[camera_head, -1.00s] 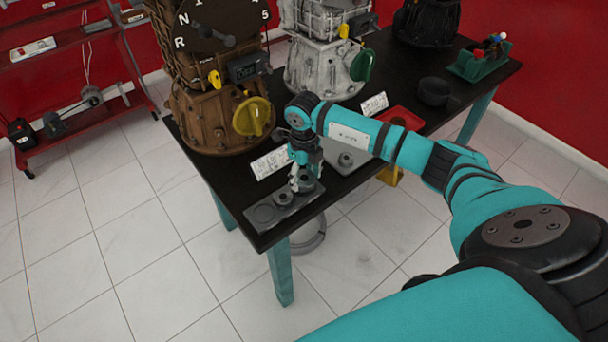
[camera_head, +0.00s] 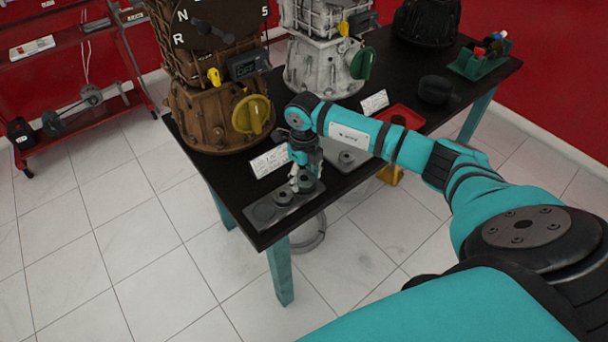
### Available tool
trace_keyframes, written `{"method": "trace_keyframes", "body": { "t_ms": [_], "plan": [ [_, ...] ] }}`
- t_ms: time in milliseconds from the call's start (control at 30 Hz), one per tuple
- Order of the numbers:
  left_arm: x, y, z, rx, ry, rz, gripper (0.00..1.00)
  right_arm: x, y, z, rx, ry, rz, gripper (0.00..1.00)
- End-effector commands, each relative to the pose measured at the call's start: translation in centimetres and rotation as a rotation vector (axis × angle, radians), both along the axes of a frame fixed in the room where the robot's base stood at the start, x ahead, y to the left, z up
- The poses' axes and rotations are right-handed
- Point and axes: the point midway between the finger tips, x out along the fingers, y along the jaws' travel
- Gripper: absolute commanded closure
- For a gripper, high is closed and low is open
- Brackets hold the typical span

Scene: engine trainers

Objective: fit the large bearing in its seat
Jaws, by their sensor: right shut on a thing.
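A grey bearing tray (camera_head: 262,219) with a row of round seats lies at the near corner of the black table. Its left seat looks empty, and a smaller dark bearing (camera_head: 284,195) sits in the middle. My right gripper (camera_head: 306,184) points down over the tray's right end. It is shut on a dark round part there, which looks like the large bearing (camera_head: 308,185). The fingers partly hide it, and I cannot tell whether it touches the tray. My left gripper is not in view.
A brown gearbox housing (camera_head: 213,117) and a silver one (camera_head: 322,71) stand behind on the black table (camera_head: 215,170). A grey plate (camera_head: 346,156), a red tray (camera_head: 402,116) and a green tool holder (camera_head: 474,66) are to the right. White label cards stand near my arm.

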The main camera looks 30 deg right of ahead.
Motion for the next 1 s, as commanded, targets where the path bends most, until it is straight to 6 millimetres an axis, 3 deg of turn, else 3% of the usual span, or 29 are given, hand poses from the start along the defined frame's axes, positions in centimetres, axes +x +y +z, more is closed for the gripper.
{"method": "trace_keyframes", "body": {
  "t_ms": [833, 867, 1000],
  "plan": [
    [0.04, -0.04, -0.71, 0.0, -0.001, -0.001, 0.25, 0.05, -0.03, -0.82, 0.0, -0.001, -0.001, 0.88],
    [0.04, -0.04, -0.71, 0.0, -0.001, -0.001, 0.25, 0.05, -0.03, -0.82, 0.0, -0.001, -0.001, 0.39],
    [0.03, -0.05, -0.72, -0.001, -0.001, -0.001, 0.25, 0.03, -0.01, -0.83, 0.0, -0.001, 0.0, 0.21]
  ]
}}
